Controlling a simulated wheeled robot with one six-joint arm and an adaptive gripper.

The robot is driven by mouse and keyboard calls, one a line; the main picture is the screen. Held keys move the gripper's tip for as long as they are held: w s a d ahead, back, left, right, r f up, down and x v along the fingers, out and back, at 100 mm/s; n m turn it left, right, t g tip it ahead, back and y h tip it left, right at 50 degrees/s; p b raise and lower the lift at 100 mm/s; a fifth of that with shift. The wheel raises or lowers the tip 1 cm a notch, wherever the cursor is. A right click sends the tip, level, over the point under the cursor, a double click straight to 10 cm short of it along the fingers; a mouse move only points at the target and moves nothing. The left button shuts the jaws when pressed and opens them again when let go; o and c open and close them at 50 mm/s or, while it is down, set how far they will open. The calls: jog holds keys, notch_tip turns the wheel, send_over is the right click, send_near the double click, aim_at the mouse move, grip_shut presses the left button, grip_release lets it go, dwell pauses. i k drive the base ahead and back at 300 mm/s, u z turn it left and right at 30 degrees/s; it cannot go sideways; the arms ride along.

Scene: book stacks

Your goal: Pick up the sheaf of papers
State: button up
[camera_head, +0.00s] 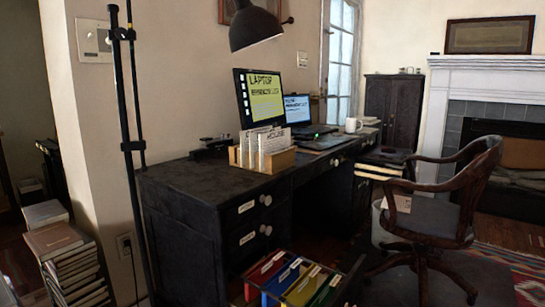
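Several white papers or cards (274,141) with dark writing stand upright in a wooden holder (281,161) on the dark desk (190,183). A pale sheet or thin sheaf (397,203) lies at the left edge of the wooden swivel chair's (437,215) seat. I cannot tell for sure which of these is the sheaf of papers. My gripper is not in view.
A monitor (262,97), laptop (297,108) and white mug (352,125) are on the desk. Stacked books (75,262) are at left. A black lamp (255,27) hangs above.

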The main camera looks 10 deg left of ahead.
aim_at(271, 141)
jog(key=z, duration=0.05)
jog(key=k, duration=0.6)
jog(key=u, duration=1.2)
jog(key=i, duration=0.85)
jog(key=u, duration=0.45)
jog(key=i, duration=0.85)
jog(key=z, duration=1.1)
jog(key=i, duration=0.6)
jog(key=z, duration=0.75)
